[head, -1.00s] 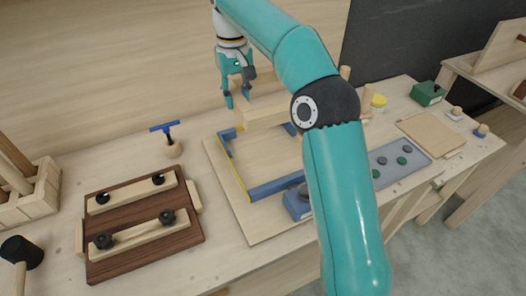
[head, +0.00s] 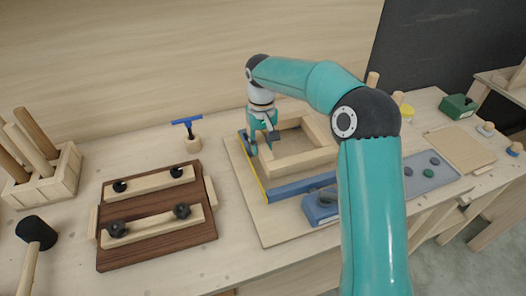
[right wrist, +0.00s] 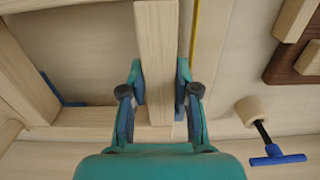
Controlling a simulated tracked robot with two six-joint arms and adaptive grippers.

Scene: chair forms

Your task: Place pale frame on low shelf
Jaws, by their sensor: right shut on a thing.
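The pale frame (head: 301,163) is a square of light wooden bars over the jig board at mid-bench. My right gripper (head: 263,146) is shut on its left bar; in the right wrist view its fingers (right wrist: 157,92) stand on both sides of that pale bar (right wrist: 156,45). Blue stops (head: 302,187) and a yellow strip (head: 255,172) of the jig show around the frame. I cannot tell whether the frame touches the board. My right arm hides the right part of the frame. My left gripper is out of view. I cannot tell which surface is the low shelf.
A dark wooden board (head: 150,251) with two clamped bars lies to the left. A blue-handled tool (head: 189,128) stands near the jig. A grey tray (head: 427,177) and a tan board (head: 462,148) lie right of my arm. A separate wooden stand (head: 497,81) is at far right.

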